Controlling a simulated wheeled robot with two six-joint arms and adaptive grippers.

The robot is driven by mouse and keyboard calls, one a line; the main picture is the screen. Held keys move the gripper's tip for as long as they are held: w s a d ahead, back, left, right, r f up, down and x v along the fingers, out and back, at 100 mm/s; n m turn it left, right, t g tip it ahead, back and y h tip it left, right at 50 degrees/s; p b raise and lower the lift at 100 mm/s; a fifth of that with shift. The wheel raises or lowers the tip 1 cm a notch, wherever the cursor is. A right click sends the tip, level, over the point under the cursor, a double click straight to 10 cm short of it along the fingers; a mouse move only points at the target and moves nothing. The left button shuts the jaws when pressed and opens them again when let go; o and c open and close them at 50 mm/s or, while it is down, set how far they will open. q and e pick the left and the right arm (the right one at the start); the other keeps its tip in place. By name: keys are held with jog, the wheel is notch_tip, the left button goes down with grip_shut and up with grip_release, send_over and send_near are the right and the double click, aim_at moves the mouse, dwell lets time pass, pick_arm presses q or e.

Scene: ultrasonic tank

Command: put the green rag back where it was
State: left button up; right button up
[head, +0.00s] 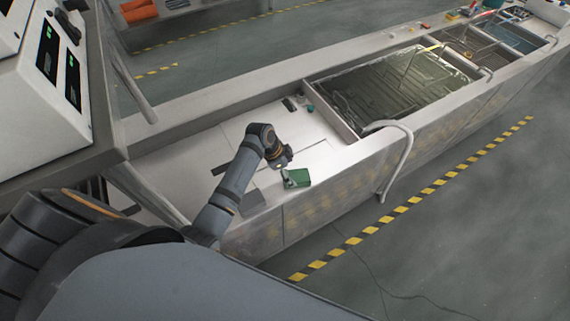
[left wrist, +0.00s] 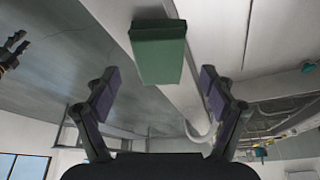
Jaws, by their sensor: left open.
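The green rag (head: 299,178) lies on the pale deck of the tank (head: 225,150), close to its front edge. My left gripper (head: 285,170) is right beside it, at its left. In the left wrist view the rag (left wrist: 158,57) looks like a thick green block, centred between and beyond the fingertips of my left gripper (left wrist: 158,80). The two fingers are spread wide and neither touches it. A small dark jaw shape at the left edge of the left wrist view looks like my right gripper (left wrist: 14,48); its opening is too small to judge.
A small dark green item (head: 290,104) and a teal one (head: 310,107) lie farther back on the deck. The basin (head: 385,90) with murky liquid is to the right, with a curved white pipe (head: 398,150) at its front. A console (head: 50,90) stands at left.

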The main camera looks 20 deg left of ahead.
pick_arm(q)
jog(key=b+v, duration=0.1)
jog(key=v, duration=0.7)
pick_arm(e)
jog(key=shift+s+d+f, duration=0.35)
jog(key=shift+s+f, duration=0.1)
jog(key=shift+f, duration=0.2)
